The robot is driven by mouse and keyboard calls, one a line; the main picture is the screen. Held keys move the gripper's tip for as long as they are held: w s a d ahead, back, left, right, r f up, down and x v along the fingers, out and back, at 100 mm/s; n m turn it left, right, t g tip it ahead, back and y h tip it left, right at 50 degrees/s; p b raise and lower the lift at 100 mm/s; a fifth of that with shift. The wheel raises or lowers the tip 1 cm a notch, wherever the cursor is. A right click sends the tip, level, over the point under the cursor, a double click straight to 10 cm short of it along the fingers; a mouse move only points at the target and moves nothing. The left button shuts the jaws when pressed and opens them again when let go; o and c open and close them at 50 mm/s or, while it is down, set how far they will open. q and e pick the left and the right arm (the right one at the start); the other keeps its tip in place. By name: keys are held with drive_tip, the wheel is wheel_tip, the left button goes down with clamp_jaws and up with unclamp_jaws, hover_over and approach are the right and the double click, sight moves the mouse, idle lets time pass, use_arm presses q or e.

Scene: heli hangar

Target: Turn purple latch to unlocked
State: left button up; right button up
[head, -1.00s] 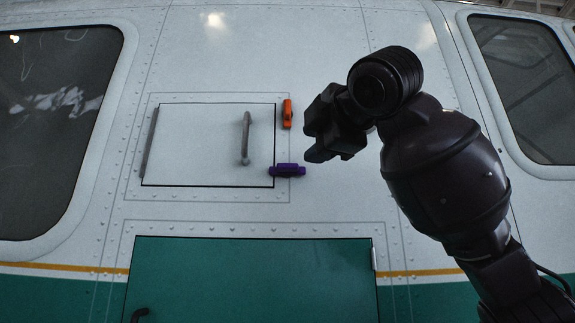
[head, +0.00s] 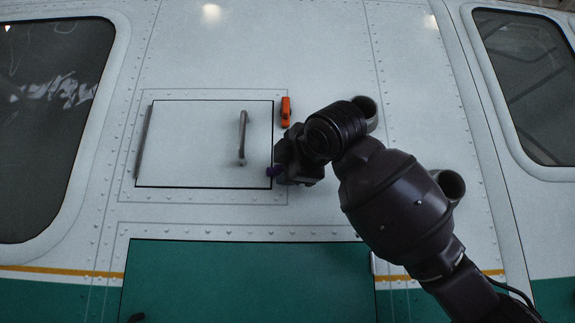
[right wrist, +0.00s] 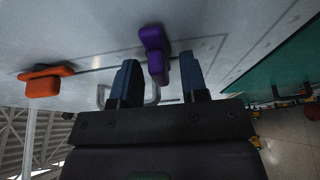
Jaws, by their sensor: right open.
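The purple latch (head: 274,171) is at the lower right edge of the small white hatch panel (head: 200,150). In the head view my right gripper covers most of it, and only its left end shows. In the right wrist view the purple latch (right wrist: 155,52) lies between the two fingers of my right gripper (right wrist: 160,80). The fingers are open, one on each side of the latch, with a gap to each. Whether they touch it I cannot tell. In the head view the right gripper (head: 284,172) is at the panel's right edge. My left gripper is not in view.
An orange latch (head: 285,112) stands upright above, at the panel's upper right edge; it also shows in the right wrist view (right wrist: 46,80). A grey handle (head: 242,137) sticks out from the panel. A green door (head: 240,280) lies below.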

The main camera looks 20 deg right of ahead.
drive_tip(key=shift+c, duration=0.3)
clamp_jaws()
